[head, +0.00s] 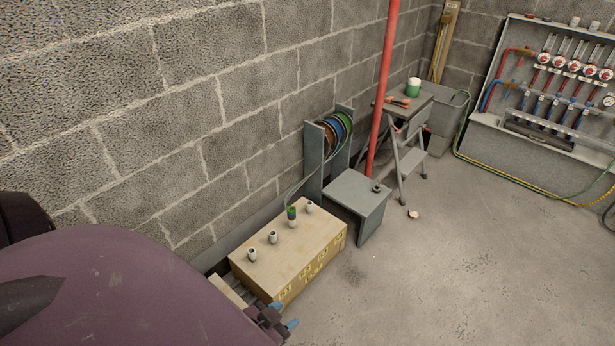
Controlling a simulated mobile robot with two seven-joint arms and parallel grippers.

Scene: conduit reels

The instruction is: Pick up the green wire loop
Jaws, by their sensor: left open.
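A small green piece (292,211), which may be the green wire loop, sits at one of the conduit stubs on top of the wooden box (330,243). A thin grey line runs from it up to the reels (333,133), where brown, blue and green wire is wound between two grey plates. It is too small to tell if it is a closed loop. My left gripper (284,315) is low in front of the box's near end, open, with blue fingertips. It is apart from the green piece. My right gripper is not in view.
Several pale stubs stand on the box, including one (273,237) near its near end. A grey bench (357,193), a red pole (384,90) and a step stool (408,155) stand beyond. The block wall closes off the left.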

